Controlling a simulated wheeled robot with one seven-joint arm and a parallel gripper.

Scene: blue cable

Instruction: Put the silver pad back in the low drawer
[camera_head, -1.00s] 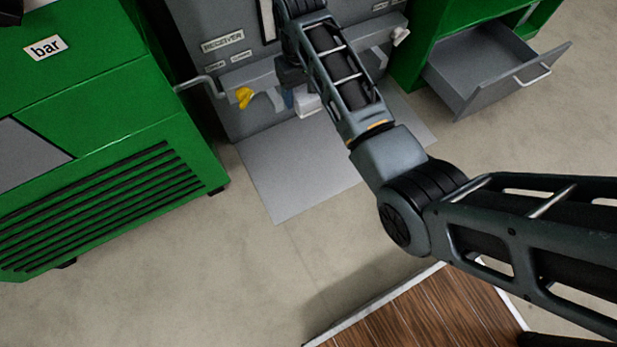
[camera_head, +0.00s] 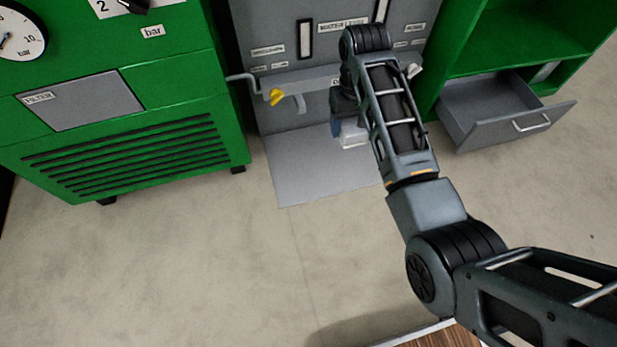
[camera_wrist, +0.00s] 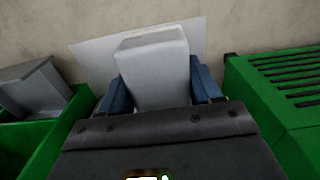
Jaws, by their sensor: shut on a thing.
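The silver pad (camera_head: 354,134) is a pale, block-like piece held in my gripper (camera_head: 340,124), above the grey plate on the floor in front of the grey panel. In the wrist view the pad (camera_wrist: 152,68) sits between the two blue fingers of my gripper (camera_wrist: 158,90), which are shut on it. My arm hides part of the gripper in the head view. The low drawer (camera_head: 502,132) is grey and pulled open from the green cabinet at the right, apart from the pad. A grey open box shape at the left of the wrist view appears to be this drawer (camera_wrist: 38,92).
A green cabinet with vents (camera_head: 140,160) stands at the left. The green cabinet (camera_head: 515,45) holds an open shelf above the drawer. The floor (camera_head: 230,265) in front is clear.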

